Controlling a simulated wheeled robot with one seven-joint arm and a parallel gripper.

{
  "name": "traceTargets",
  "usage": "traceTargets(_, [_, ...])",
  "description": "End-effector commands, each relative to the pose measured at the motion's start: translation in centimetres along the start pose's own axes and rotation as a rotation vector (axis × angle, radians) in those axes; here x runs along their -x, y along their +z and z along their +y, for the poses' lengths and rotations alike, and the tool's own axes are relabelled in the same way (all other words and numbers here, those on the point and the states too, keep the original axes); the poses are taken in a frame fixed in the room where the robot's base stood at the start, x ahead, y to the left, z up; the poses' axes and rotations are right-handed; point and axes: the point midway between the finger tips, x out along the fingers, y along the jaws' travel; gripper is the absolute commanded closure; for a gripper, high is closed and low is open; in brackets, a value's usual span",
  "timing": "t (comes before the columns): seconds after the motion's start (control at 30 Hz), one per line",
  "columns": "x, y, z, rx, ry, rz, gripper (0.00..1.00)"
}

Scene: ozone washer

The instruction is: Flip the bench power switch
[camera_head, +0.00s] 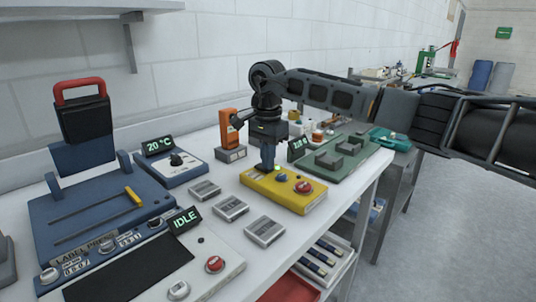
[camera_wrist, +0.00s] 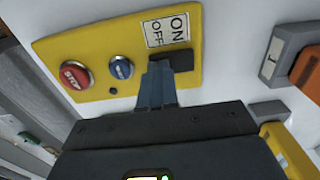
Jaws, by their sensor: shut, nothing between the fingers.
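A yellow control box (camera_head: 318,202) sits on the white bench; it fills the upper middle of the wrist view (camera_wrist: 60,47). It carries a red STOP button (camera_wrist: 74,74), a blue button (camera_wrist: 121,67) and an ON/OFF label (camera_wrist: 166,31). A dark switch (camera_wrist: 184,61) shows just below the label, partly hidden by my fingers. My gripper (camera_head: 267,168) points down over the left end of the box. Its shut, empty blue fingers (camera_wrist: 160,66) are right beside the switch; I cannot tell whether they touch it.
Small grey blocks (camera_head: 231,208) lie left of the yellow box. A green device (camera_head: 345,152) stands behind it, and an orange-topped unit (camera_head: 229,128) stands behind left. A panel reading IDLE (camera_head: 186,219) is at front left. The bench's right edge is close to the box.

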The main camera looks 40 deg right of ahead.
Motion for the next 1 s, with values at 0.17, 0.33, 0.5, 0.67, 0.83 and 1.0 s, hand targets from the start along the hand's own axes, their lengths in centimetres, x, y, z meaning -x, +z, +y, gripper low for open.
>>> traceTargets(0.17, [-0.1, 0.0, 0.0, 0.0, -0.004, 0.0, 1.0])
traceTargets(0.33, [-0.5, -0.1, 0.1, -0.001, -0.043, 0.001, 1.0])
traceTargets(0.5, [-0.5, -0.1, 0.1, -0.002, -0.04, 0.001, 1.0])
traceTargets(0.67, [-0.5, -0.1, -0.1, -0.002, -0.04, 0.001, 1.0])
traceTargets(0.83, [-0.2, -0.1, -0.9, -0.002, -0.04, 0.001, 1.0])
traceTargets(1.0, [0.1, -0.1, -1.4, -0.002, -0.042, 0.001, 1.0])
